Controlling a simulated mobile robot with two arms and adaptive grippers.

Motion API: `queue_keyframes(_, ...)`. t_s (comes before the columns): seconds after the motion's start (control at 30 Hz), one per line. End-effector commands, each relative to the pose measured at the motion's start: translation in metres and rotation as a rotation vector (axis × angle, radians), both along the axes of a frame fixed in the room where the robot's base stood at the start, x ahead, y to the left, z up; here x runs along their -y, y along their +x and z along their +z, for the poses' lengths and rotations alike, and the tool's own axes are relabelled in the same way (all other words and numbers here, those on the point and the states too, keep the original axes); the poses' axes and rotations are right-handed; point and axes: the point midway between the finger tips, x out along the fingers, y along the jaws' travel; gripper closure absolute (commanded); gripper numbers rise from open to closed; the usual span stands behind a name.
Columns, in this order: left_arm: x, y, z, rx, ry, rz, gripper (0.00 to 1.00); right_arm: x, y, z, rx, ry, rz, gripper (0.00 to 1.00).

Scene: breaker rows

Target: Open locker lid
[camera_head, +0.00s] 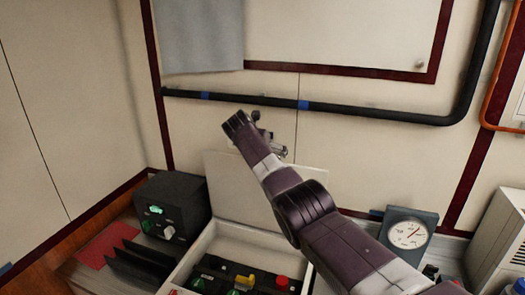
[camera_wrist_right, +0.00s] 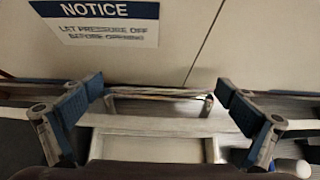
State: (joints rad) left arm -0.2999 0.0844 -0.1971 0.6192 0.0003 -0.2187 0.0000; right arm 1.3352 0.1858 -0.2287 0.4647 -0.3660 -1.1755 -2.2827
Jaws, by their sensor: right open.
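The locker (camera_head: 199,243) is a white open-topped box at the bottom centre of the head view. Its white lid (camera_head: 232,190) stands raised at the back, near the wall, and my right arm hides part of it. My right gripper (camera_head: 272,145) is above the lid's upper edge, in front of the wall, partly hidden by my wrist. In the wrist view the right gripper (camera_wrist_right: 157,112) is open, its blue-padded fingers wide apart. A pale edge runs across between and below the fingers; I cannot tell whether they touch it. My left gripper is not in view.
Inside the locker are green, yellow and red controls (camera_head: 245,281). A black box (camera_head: 172,207) stands left of it, a dial gauge (camera_head: 408,236) right. A black pipe (camera_head: 350,112) crosses the wall. A notice sign (camera_wrist_right: 95,12) shows in the wrist view.

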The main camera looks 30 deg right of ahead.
Motion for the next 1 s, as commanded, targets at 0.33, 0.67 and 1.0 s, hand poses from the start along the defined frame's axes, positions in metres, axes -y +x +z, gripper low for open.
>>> queue_keyframes(0.33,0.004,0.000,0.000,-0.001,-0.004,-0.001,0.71,-0.013,-0.010,0.016,0.004,-0.003,0.001,0.00)
queue_keyframes(0.67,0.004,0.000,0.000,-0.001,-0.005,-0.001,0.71,-0.040,-0.033,0.044,0.003,0.000,0.002,0.00)
queue_keyframes(1.0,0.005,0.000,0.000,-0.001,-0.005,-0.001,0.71,-0.066,-0.056,0.071,-0.002,0.001,0.001,0.00)
